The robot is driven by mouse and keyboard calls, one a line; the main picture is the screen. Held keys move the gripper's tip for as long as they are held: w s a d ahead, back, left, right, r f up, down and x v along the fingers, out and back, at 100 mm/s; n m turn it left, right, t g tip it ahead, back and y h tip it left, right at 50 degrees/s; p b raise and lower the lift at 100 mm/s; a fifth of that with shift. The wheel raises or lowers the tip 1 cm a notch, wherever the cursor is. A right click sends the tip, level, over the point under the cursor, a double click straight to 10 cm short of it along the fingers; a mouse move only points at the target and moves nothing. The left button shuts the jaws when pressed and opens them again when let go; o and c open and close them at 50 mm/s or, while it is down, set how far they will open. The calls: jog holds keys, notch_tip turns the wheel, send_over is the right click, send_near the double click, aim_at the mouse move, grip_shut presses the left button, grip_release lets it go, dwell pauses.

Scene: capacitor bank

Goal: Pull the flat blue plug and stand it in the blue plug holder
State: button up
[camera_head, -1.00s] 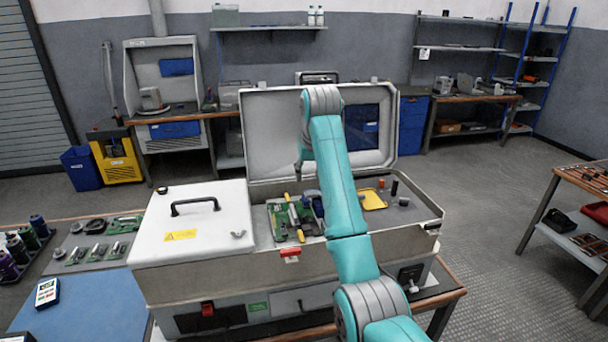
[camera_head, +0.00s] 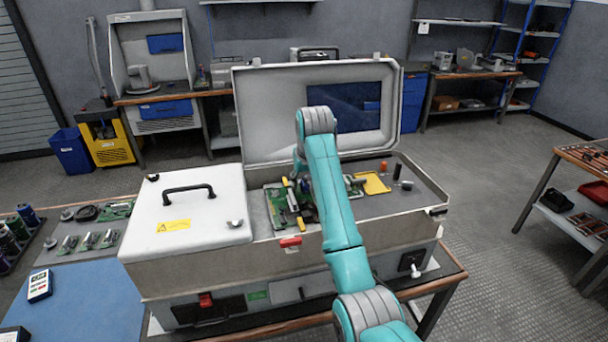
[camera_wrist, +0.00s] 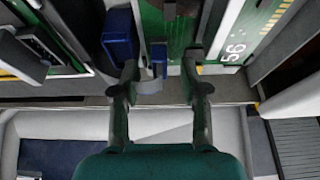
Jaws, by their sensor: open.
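In the wrist view my gripper (camera_wrist: 160,64) is open, its two fingers apart above the circuit boards. A narrow blue piece (camera_wrist: 158,54), which looks like the flat blue plug, shows between the fingertips; I cannot tell whether either finger touches it. A larger blue block (camera_wrist: 119,37) stands just left of it, close to the left finger. In the head view my arm hides my gripper and both blue pieces.
The open case has a raised lid (camera_head: 250,110) behind my arm. Green boards (camera_head: 282,208) lie inside. A yellow tray (camera_head: 376,184), an orange cylinder (camera_head: 383,167) and a black cylinder (camera_head: 397,171) are to the right. A closed white cover (camera_head: 205,222) fills the left side.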

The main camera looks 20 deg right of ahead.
grip_shut()
dwell(0.5)
jog(key=shift+r, duration=0.15)
dwell(0.4)
